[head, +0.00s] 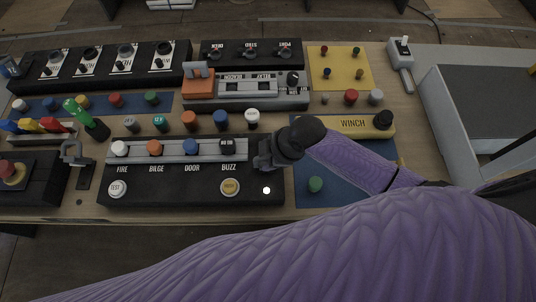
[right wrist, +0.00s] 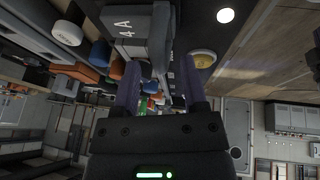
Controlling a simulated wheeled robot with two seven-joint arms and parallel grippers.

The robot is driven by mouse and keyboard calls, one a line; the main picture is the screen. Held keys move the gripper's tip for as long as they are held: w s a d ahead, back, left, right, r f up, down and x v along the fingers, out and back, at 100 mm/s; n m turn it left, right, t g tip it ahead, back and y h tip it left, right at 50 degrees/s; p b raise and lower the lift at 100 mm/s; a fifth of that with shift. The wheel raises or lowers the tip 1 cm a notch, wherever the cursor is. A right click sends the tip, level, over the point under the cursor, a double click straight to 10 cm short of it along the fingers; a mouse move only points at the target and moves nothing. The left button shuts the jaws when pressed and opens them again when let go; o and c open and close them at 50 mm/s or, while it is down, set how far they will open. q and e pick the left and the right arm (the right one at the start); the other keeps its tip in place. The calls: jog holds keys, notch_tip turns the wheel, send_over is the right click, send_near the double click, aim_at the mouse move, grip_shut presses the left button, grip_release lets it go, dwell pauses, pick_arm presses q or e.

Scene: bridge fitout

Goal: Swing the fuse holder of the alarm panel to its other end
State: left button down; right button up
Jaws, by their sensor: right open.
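The alarm panel (head: 190,197) is a black box at the front middle of the bench in the head view. It has a grey strip with white, orange and blue caps, over the labels FIRE, BILGE, DOOR and BUZZ. A small dark piece with pale marks (head: 233,143) sits at the strip's right end; I cannot tell if it belongs to the fuse holder. My right gripper (head: 262,157) is at the panel's right end, hiding part of it. In the right wrist view it is open (right wrist: 160,88), its fingers spread near a grey block (right wrist: 158,35). Contact is unclear. My left gripper is not in view.
A yellow button (head: 230,187) and a TEST button (head: 117,189) are on the panel front. Several coloured knobs stand behind it. A yellow WINCH box (head: 345,125) lies to the right, and a lever on a black plate (head: 78,158) to the left.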

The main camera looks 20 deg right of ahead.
grip_shut()
dwell(0.5)
dwell(0.4)
dwell(0.5)
